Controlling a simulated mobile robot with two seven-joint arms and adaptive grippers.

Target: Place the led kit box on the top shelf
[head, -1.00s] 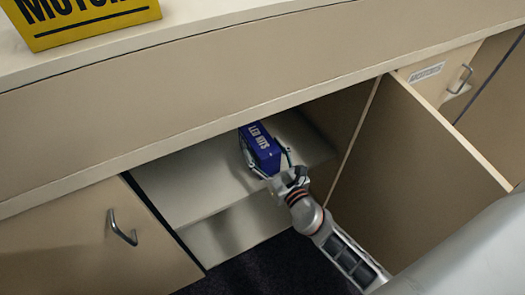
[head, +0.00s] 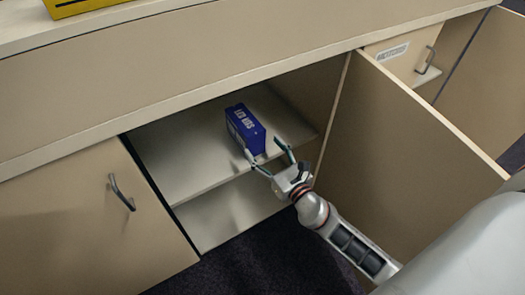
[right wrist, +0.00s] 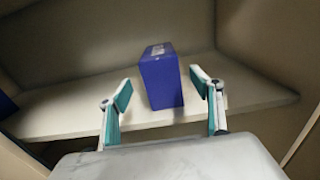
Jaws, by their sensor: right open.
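The blue LED kit box (head: 245,128) stands on the upper shelf (head: 190,160) inside the open cabinet, with white lettering on its side. My right gripper (head: 270,160) is open just in front of the box, its fingers apart and clear of it. In the right wrist view the box (right wrist: 161,78) stands upright on the shelf (right wrist: 65,115), beyond and between the open fingertips of the gripper (right wrist: 160,95). My left gripper is not in view.
The open cabinet door (head: 415,150) stands close to the right of my arm. A closed door (head: 80,220) with a metal handle is at left. A lower compartment (head: 235,212) lies below the shelf.

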